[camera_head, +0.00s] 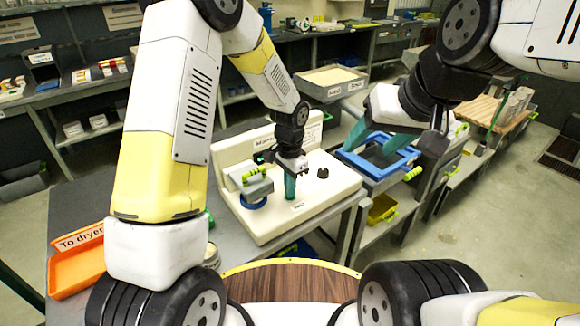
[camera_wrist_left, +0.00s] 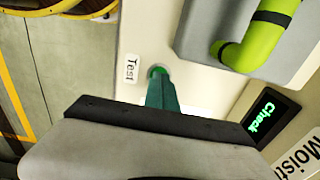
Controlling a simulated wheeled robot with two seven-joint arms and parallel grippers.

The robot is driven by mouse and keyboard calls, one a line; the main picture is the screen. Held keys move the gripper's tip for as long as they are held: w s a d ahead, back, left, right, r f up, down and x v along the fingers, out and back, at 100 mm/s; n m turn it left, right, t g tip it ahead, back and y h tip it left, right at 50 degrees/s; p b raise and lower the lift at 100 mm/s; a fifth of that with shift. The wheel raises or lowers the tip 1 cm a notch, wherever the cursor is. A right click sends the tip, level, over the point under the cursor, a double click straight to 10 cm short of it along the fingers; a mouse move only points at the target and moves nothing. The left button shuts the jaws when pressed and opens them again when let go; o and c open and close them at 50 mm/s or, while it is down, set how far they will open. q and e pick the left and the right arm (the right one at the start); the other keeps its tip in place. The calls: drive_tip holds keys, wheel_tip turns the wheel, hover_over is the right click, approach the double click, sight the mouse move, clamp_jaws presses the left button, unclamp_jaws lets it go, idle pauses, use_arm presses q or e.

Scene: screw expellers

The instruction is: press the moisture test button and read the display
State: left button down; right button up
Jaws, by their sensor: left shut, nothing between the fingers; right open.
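The cream moisture tester (camera_head: 325,195) stands on the bench in the head view. My left gripper (camera_head: 290,195) is shut and points down at its top face. In the left wrist view the shut green fingertips (camera_wrist_left: 160,85) are at the green test button (camera_wrist_left: 157,71), beside the "Test" label (camera_wrist_left: 131,70). The fingers cover much of the button, and I cannot tell how far it is pressed. The dark display (camera_wrist_left: 270,117) shows "Check" in green letters. My right gripper (camera_head: 378,142) is open and empty, above the blue-framed tray.
A grey block with a bright green handle (camera_head: 250,175) sits on the tester, left of my left gripper. A dark knob (camera_head: 323,172) stands to its right. An orange "To dryer" tray (camera_head: 78,265) is at the bench's left. A blue-framed tray (camera_head: 350,158) is right of the tester.

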use_arm(q)
drive_tip(key=shift+f, duration=0.15)
drive_tip(key=shift+s+f, duration=0.15)
drive_tip(key=shift+f, duration=0.65)
drive_tip(key=shift+s+f, duration=0.1)
drive_tip(key=shift+a, duration=0.1)
wheel_tip(320, 180, up, 15)
drive_tip(key=shift+w, duration=0.3)
idle(0.3)
